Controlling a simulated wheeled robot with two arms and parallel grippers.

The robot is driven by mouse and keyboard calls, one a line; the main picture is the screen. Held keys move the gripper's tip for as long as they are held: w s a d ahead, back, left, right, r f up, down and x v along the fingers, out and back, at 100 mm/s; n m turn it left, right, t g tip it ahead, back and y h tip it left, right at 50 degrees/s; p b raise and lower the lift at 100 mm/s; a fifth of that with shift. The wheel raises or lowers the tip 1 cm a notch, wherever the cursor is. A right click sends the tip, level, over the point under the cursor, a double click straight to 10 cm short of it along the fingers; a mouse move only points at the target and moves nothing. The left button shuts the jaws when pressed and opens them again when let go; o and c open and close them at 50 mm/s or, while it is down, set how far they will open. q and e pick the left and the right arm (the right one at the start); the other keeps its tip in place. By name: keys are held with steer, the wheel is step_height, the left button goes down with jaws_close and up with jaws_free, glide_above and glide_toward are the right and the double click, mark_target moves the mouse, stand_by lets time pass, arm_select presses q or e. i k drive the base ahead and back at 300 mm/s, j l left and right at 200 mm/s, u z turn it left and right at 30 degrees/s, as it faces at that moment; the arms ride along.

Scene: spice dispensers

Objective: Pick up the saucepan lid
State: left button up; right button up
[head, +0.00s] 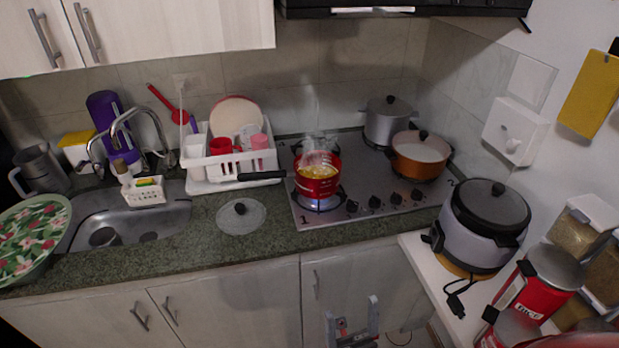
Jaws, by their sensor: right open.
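A clear glass saucepan lid (234,220) with a black knob (240,208) lies flat on the green-grey counter, between the sink and the stove. A red saucepan (318,176) with a black handle stands on a lit front burner, uncovered, with yellow contents and rising steam. My right gripper (352,310) shows at the bottom centre, in front of the lower cabinets. Its two fingers are apart with nothing between them, well below and to the right of the lid. My left gripper is not in the view.
A white dish rack (228,166) stands behind the lid; the sink (130,222) lies to its left. An orange pot (420,158) and a grey pot (388,122) stand at the back right of the stove. A rice cooker (482,230) stands at the right. Counter in front of the lid is clear.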

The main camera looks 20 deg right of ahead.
mark_target(240, 217)
steer(key=i+j+z, duration=0.2)
steer(key=j+z, duration=0.2)
steer(key=i+j+z, duration=0.1)
steer(key=j+z, duration=0.75)
steer(key=j, duration=0.15)
